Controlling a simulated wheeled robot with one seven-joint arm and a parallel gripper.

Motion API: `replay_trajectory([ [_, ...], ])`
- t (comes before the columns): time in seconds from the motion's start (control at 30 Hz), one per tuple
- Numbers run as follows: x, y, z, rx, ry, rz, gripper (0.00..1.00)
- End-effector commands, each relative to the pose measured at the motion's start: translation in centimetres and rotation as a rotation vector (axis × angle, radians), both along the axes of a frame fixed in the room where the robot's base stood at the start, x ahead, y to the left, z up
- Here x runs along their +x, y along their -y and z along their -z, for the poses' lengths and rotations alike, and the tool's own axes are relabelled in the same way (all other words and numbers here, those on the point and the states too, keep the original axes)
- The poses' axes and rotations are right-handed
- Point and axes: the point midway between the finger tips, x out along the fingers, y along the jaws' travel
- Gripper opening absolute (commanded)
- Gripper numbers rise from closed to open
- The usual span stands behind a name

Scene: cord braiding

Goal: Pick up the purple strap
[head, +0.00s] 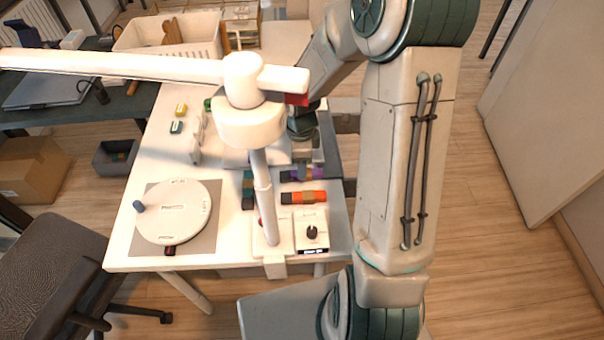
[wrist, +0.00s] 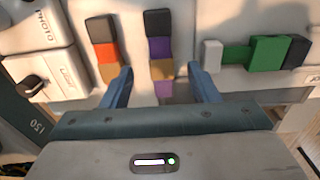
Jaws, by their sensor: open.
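The purple strap (wrist: 160,48) has a black end and a tan band. In the wrist view it points down the picture between the two blue fingers of my gripper (wrist: 164,88). The fingers are apart, with a gap on each side of the strap, and its lower end is partly hidden by the gripper body. In the head view the purple strap (head: 314,172) lies on the white table, behind the orange strap (head: 303,198), partly covered by my arm's end.
The orange strap (wrist: 104,49) lies left of the purple one in the wrist view, close to the left finger. A green strap (wrist: 268,53) lies right. A control box with a black knob (head: 312,234) and a lamp post (head: 264,200) stand near the front edge.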

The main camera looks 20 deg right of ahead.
Motion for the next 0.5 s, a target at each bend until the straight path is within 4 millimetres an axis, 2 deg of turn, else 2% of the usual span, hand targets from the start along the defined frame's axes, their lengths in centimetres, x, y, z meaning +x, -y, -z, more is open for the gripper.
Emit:
replay_trajectory([
  [0.23,0.0,0.3,3.1,0.000,-0.004,0.002,0.55],
  [0.5,0.0,0.3,3.8,0.000,0.000,0.002,0.55],
])
